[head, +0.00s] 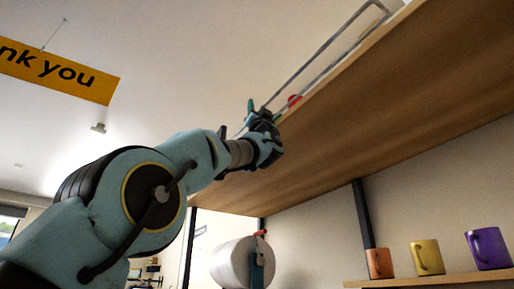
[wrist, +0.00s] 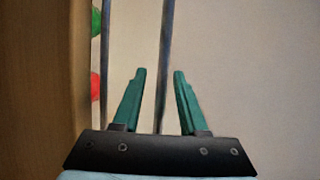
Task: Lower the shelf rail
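The shelf rail (head: 322,48) is a pair of thin grey metal bars along the front edge of a wooden shelf (head: 370,115), high above me in the head view. In the wrist view one bar of the rail (wrist: 165,62) passes between the two green fingers of my gripper (wrist: 157,75). The gripper is open, with a gap on both sides of that bar. A second bar stands to the left, outside the fingers, near the shelf edge. In the head view my gripper (head: 258,108) is at the near end of the rail, and its fingers are partly hidden.
Red (wrist: 95,86) and green (wrist: 96,22) objects sit behind the rail. Orange (head: 380,263), yellow (head: 427,257) and purple (head: 488,248) mugs stand on a lower shelf (head: 430,281). A white roll (head: 232,264) hangs below the upper shelf. A yellow sign (head: 60,68) hangs at left.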

